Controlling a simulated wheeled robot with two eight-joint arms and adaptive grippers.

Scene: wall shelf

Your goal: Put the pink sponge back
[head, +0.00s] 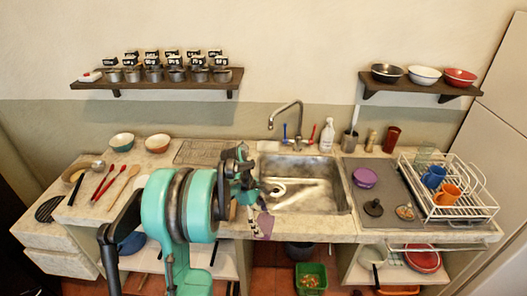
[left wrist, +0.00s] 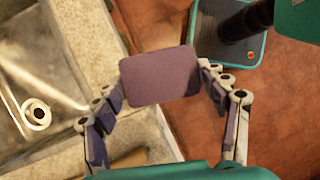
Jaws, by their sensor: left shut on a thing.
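The pink sponge (left wrist: 160,77) looks dusky mauve in the left wrist view, a flat rounded block. My left gripper (head: 260,210) is shut on it, with one finger at each side edge. In the head view the gripper is at the front left of the sink (head: 313,190), by the counter's front edge. In the left wrist view the sponge overlaps the counter edge and the floor beyond it; its height above them is unclear. The sink basin (left wrist: 25,85) is to its left there. My right gripper is not in view.
The faucet (head: 287,115) rises behind the sink. Utensils lie on the left counter. A green bin (head: 311,278) stands on the floor below. Two wall shelves hold jars and bowls.

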